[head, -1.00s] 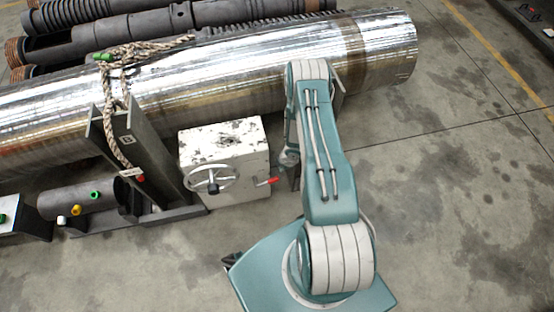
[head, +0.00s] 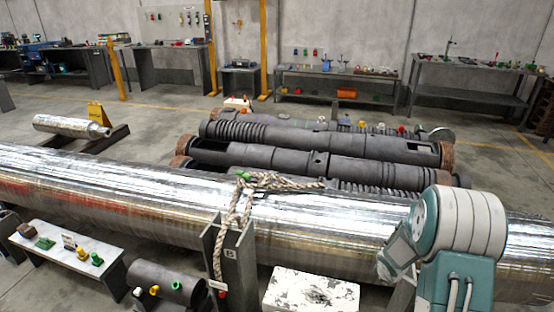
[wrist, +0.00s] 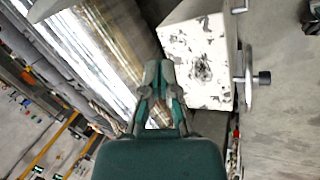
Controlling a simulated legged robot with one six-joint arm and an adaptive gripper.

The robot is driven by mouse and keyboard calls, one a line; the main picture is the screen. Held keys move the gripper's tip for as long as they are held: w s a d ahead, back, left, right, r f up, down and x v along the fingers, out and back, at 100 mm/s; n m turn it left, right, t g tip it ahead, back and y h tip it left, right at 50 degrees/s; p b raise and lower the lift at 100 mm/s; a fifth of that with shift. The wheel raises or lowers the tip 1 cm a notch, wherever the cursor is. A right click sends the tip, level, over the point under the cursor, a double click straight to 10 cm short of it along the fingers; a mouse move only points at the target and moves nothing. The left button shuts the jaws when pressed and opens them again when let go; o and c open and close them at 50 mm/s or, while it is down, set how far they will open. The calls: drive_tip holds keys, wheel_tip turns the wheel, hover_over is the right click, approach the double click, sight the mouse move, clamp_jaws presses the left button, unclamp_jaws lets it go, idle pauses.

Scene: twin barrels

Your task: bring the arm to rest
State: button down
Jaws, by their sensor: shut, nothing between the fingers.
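My gripper (wrist: 158,85) shows in the wrist view with its fingers together and nothing between them. It is beside the white, paint-chipped box (wrist: 200,60), which has a handwheel (wrist: 250,78) on its side. The long shiny metal barrel (wrist: 120,45) lies on the other side of the gripper. In the head view my teal and white arm is folded at the lower right, in front of the barrel (head: 130,190). The gripper itself is outside the head view. The top of the white box (head: 310,292) shows at the bottom edge.
A post marked B (head: 230,265) with a rope (head: 245,205) over it stands against the barrel. A small bench with coloured parts (head: 70,262) is at the lower left. Dark ribbed barrels (head: 330,160) lie behind. Workbenches (head: 335,85) line the far wall.

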drive_tip(key=s+a+r+m, duration=0.2)
drive_tip(key=s+a+r, duration=0.1)
drive_tip(key=r, duration=0.5)
drive_tip(key=s+a+r+m+t, duration=0.1)
drive_tip(key=s+a+r+m, duration=0.15)
drive_tip(key=r, duration=0.55)
drive_tip(key=s+a+r+m, duration=0.2)
drive_tip(key=s+r, duration=0.1)
drive_tip(key=r, duration=0.5)
drive_tip(key=s+a+r+m+y, duration=0.1)
drive_tip(key=s+a+r, duration=0.3)
drive_tip(key=s, duration=0.5)
drive_tip(key=s+a+r+m+y, duration=0.1)
drive_tip(key=s+a+r+m, duration=0.2)
drive_tip(key=s+a, duration=0.3)
drive_tip(key=s+r, duration=0.1)
drive_tip(key=s, duration=0.3)
drive_tip(key=shift+a+t+y, duration=0.3)
drive_tip(key=shift+t, duration=0.1)
